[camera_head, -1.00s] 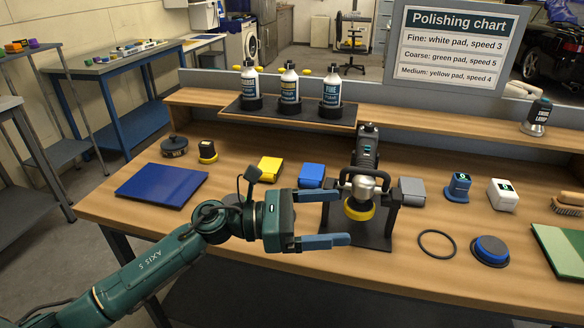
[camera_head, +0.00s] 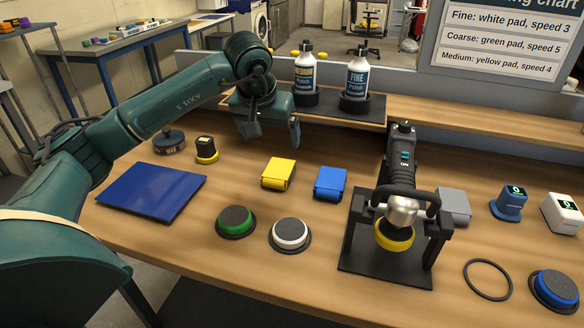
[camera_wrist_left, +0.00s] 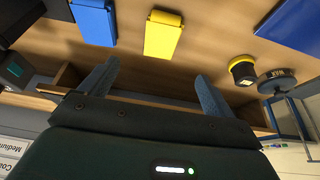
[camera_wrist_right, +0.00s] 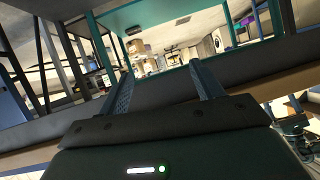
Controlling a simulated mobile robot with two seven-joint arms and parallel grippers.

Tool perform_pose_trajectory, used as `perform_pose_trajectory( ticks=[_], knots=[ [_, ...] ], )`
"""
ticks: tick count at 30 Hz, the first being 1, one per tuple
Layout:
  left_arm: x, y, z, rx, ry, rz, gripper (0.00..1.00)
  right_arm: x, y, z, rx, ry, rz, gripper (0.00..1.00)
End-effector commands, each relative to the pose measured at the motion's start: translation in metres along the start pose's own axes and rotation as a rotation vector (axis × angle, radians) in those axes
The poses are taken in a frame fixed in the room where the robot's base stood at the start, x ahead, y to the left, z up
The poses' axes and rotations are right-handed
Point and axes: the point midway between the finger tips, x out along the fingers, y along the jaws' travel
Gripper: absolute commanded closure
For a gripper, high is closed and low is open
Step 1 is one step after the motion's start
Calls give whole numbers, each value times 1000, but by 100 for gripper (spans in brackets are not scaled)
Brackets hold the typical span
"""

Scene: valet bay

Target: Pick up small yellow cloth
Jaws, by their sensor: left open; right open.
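The small yellow cloth (camera_head: 278,173) lies folded on the wooden bench, left of a folded blue cloth (camera_head: 330,183). The yellow cloth also shows at the top of the left wrist view (camera_wrist_left: 163,35). My left gripper (camera_head: 270,132) is open and empty, pointing down above the back of the bench, behind the yellow cloth and apart from it. Its two fingers show spread in the left wrist view (camera_wrist_left: 153,85). My right gripper (camera_wrist_right: 163,85) is open and empty in its own wrist view, away from the cloth; it is outside the head view.
A polisher on a black stand (camera_head: 385,262) stands right of the cloths. Green (camera_head: 235,221) and white (camera_head: 290,234) pads lie in front. A blue mat (camera_head: 152,192) lies to the left. Bottles (camera_head: 356,78) stand on the raised shelf behind, close to my left gripper.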

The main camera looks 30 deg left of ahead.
Motion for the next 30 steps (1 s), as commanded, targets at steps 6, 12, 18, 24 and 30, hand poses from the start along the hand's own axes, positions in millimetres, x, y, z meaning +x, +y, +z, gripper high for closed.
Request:
perform_pose_trajectory(
  ticks=[6,12,18,24,30],
  knots=[
    [39,-1,1,3,-6,-5,11,-3,-2,6,4,-17,-3,34],
    [69,0,1,2,-4,-2,11,-4,-3,7,2,-21,-3,34],
    [83,0,1,3,-4,-1,11,-4,-3,6,0,-21,-3,34],
    [113,1,0,1,-6,0,11,-5,-2,3,-9,-22,0,34],
    [128,1,-1,2,-2,2,11,-4,-2,5,-12,-27,1,34]
  ],
)
